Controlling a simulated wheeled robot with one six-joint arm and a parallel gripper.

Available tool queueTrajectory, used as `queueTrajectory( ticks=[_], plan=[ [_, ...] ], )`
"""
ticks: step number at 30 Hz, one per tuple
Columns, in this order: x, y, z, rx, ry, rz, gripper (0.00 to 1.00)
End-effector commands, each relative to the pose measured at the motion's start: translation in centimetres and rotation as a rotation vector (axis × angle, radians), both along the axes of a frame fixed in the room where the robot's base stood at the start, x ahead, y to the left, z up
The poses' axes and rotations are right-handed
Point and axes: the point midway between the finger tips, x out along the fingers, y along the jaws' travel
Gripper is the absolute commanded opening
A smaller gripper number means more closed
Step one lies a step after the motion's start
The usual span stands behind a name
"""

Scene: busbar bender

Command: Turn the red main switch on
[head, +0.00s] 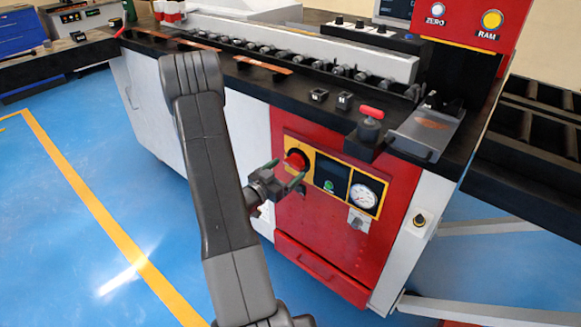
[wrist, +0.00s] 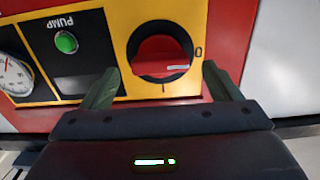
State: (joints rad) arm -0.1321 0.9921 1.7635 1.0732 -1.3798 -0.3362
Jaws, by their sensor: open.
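The red main switch (head: 297,160) is a round knob on a yellow plate on the machine's red front panel. In the wrist view the switch (wrist: 160,52) sits in a dark ring, with a "0" to its right and an "I" mark below. Its white pointer line lies nearly level at its right side, toward the "0". My gripper (head: 283,173) is open in front of the panel, close to the switch. In the wrist view my gripper (wrist: 161,72) has one green finger on each side of the switch; contact is not visible.
The green pump button (head: 328,186) and a pressure gauge (head: 364,196) sit right of the switch. A red-handled part (head: 371,118) stands on the black benchtop above. A red drawer (head: 318,268) sticks out below. The blue floor at left is clear.

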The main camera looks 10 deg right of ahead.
Motion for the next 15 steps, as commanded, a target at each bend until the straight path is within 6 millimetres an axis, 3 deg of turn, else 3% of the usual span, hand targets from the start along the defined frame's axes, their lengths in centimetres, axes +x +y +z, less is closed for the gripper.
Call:
queueTrajectory(
  ticks=[6,15],
  plan=[
    [1.4,-1.9,0.0,-0.001,0.001,-0.001,0.84],
    [1.7,-2.2,0.0,0.0,0.001,0.001,0.84]
  ],
)
